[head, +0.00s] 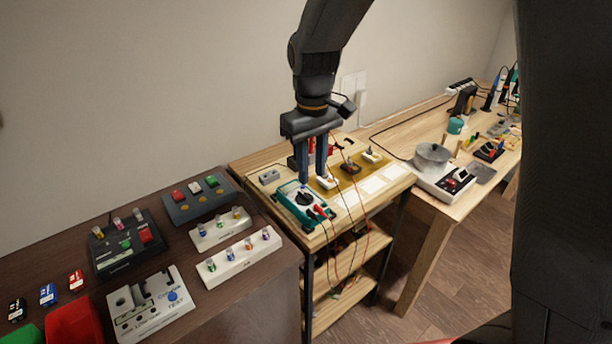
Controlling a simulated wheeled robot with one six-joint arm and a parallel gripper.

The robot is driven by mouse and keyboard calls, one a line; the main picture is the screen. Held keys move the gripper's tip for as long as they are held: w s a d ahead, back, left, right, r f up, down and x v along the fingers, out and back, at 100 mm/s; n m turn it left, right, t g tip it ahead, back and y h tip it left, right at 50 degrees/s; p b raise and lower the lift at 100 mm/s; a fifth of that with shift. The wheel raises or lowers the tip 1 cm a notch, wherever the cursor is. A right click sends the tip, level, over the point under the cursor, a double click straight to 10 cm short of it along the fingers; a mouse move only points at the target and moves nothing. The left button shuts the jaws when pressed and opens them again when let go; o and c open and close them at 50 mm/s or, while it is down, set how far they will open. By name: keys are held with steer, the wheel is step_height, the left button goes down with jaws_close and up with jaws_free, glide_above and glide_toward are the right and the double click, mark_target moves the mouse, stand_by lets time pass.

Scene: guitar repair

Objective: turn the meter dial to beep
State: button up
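The meter (292,212) is a teal-edged multimeter lying on the small wooden stand in the middle of the head view. Its round black dial (304,197) faces up; the mark it points to is too small to read. My gripper (312,181) points down above the far edge of the meter, close to the dial. Its two blue fingers show a narrow gap with nothing seen between them. I cannot tell whether a fingertip touches the dial or the meter.
Red and black leads (360,215) run from the meter and hang over the stand's front edge. Small parts sit on a yellow mat (378,174) beside it. A dark bench (235,310) with several devices is at left; a workbench (425,206) with a round pot is at right.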

mark_target(305, 195)
steer(key=shift+w+a+r, duration=0.2)
steer(key=shift+w+a, duration=0.2)
steer(key=shift+a, duration=0.35)
step_height(305, 195, down, 7)
steer(key=shift+f+p, duration=0.2)
steer(key=shift+p, duration=0.95)
jaws_close()
